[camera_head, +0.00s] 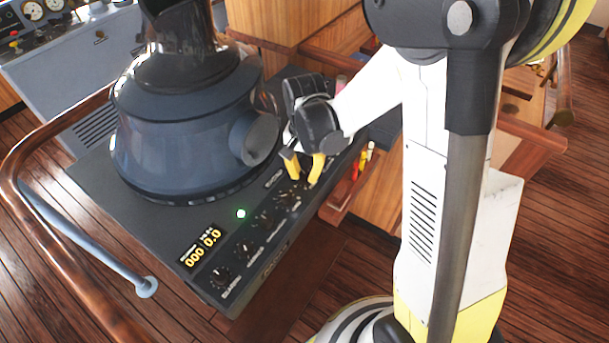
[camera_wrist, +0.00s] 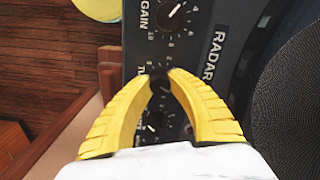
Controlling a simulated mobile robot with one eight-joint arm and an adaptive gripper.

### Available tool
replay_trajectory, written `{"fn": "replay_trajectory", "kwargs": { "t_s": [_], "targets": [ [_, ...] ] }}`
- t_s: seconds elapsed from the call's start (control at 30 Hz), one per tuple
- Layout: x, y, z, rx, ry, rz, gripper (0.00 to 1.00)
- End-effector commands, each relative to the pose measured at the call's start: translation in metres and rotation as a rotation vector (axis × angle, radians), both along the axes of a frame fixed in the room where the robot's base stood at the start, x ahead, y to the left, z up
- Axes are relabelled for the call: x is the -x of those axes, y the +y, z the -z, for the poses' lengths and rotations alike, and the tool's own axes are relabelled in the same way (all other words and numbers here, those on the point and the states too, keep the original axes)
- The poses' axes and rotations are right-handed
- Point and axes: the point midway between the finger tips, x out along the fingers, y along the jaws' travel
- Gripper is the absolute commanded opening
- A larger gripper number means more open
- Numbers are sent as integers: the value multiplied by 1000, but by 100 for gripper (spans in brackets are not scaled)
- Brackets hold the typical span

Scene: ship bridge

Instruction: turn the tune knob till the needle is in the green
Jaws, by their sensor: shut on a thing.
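The tune knob (camera_wrist: 159,84) is a small black knob on the dark radar panel (camera_wrist: 205,14). In the wrist view its label beside the left finger is partly covered, with only "TU" readable. My gripper (camera_wrist: 161,76) has its yellow fingertips closed around this knob, one on each side. I cannot make out a tuning needle or a green band in either view.
The gain knob (camera_wrist: 173,15) sits just above the fingertips in the wrist view. Several more knobs, a green lamp (camera_head: 241,213) and a yellow digit display (camera_head: 201,248) share the panel. The large radar housing (camera_head: 185,130) stands close behind. A wooden handrail (camera_head: 22,150) curves at left.

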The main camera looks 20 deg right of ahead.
Motion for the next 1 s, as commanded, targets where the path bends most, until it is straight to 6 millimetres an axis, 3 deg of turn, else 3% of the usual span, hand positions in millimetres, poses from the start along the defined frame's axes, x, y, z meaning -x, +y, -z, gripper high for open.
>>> {"fn": "replay_trajectory", "kwargs": {
  "t_s": [0.5,1.0],
  "targets": [
    [0,0,1,0,0,-380,0],
    [0,0,0,0,0,-479,0]
  ]
}}
